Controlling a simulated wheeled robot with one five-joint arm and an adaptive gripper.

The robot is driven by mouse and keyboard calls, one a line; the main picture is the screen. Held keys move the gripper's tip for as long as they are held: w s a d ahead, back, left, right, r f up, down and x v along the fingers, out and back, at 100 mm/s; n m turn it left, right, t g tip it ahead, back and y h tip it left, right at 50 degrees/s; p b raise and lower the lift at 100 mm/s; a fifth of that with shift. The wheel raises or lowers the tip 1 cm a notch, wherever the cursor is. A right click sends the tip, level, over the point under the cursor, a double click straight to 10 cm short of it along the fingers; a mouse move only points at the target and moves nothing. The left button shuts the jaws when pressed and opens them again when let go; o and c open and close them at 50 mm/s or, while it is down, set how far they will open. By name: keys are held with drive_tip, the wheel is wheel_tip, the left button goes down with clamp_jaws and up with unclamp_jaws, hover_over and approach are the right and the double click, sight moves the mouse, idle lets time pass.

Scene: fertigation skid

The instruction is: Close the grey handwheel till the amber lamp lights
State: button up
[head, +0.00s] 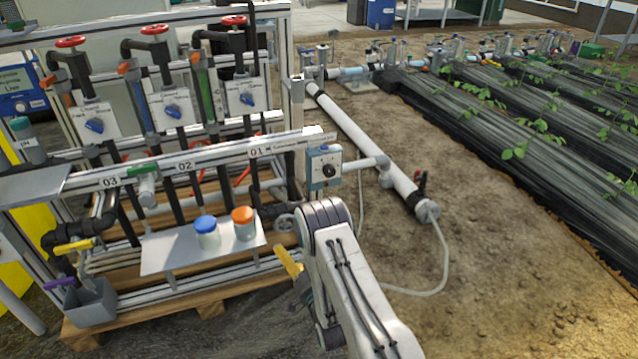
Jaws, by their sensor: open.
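A grey handwheel (284,222) shows low at the right end of the skid, just left of my arm's upper bend. It is small in the picture, and my arm stands close to it and may cover part of it. I cannot tell how far it is turned. My arm rises from the bottom edge and bends over in front of the skid's right end. My gripper is not visible; the arm's own links hide that area. I cannot make out a lit amber lamp anywhere.
A blue-grey box with a black dial (325,168) sits above the handwheel. A yellow lever (288,262) is beside my arm. A shelf (170,252) holds a blue-capped jar (207,232) and an orange-capped jar (243,223). A white pipe (365,145) and bare soil lie right.

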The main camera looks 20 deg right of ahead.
sight(286, 225)
drive_tip(key=w+n+p, duration=0.1)
drive_tip(key=n, duration=0.2)
drive_tip(key=w+n+p, duration=0.1)
drive_tip(key=w+n, duration=0.1)
drive_tip(key=n, duration=0.2)
drive_tip(key=w+n, duration=0.2)
drive_tip(key=n, duration=0.1)
drive_tip(key=shift+w+a+f+p, duration=0.15)
drive_tip(key=shift+a+f+p, duration=0.05)
drive_tip(key=shift+f+p, duration=0.2)
drive_tip(key=shift+n, duration=0.3)
drive_tip(key=shift+w+b, duration=1.4)
drive_tip(key=shift+w, duration=2.05)
drive_tip(key=shift+r, duration=0.1)
drive_tip(key=shift+c, duration=0.3)
drive_tip(key=c, duration=1.1)
